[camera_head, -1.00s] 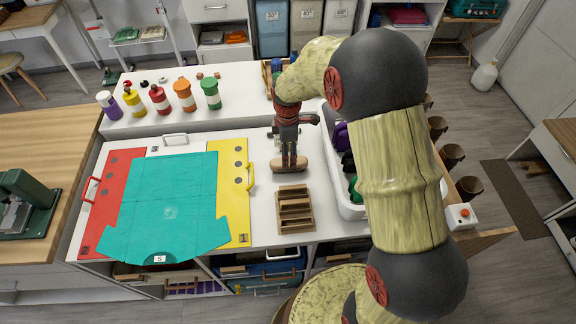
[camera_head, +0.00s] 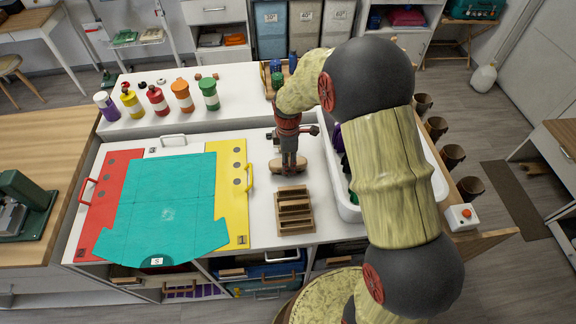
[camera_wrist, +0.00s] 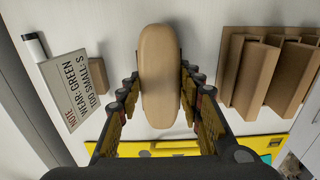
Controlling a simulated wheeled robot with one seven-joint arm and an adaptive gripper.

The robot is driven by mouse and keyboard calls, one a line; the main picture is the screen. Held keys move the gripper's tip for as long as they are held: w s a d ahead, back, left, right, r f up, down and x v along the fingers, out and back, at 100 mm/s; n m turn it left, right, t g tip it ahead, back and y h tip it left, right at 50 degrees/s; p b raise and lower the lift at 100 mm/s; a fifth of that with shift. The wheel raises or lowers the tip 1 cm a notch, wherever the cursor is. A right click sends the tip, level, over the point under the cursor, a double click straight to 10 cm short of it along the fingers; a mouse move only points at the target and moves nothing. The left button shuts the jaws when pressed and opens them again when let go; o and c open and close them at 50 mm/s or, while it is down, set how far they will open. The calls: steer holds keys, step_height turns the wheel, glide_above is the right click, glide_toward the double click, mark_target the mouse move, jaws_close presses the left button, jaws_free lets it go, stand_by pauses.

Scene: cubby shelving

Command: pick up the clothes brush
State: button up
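The clothes brush (camera_wrist: 160,75) shows in the wrist view as a smooth, light wooden oval, lying lengthwise between my fingers. In the head view the brush (camera_head: 279,168) lies on the white worktop, partly hidden behind my gripper (camera_head: 290,165). My gripper (camera_wrist: 160,78) points down over it, with one finger along each long side. The fingertips are very close to the brush's sides; I cannot tell whether they touch. The fingers are spread about the brush's width. The brush's underside is hidden.
A wooden slotted rack (camera_head: 294,211) stands in front of the brush. A note sign (camera_wrist: 73,89) and a small wooden block (camera_wrist: 97,76) sit beside the brush.

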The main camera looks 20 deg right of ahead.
steer(key=c, duration=0.8)
step_height(320, 180, up, 10)
steer(key=shift+r+p, duration=0.1)
steer(key=shift+p, duration=1.1)
steer(key=o, duration=0.7)
steer(key=c, duration=0.4)
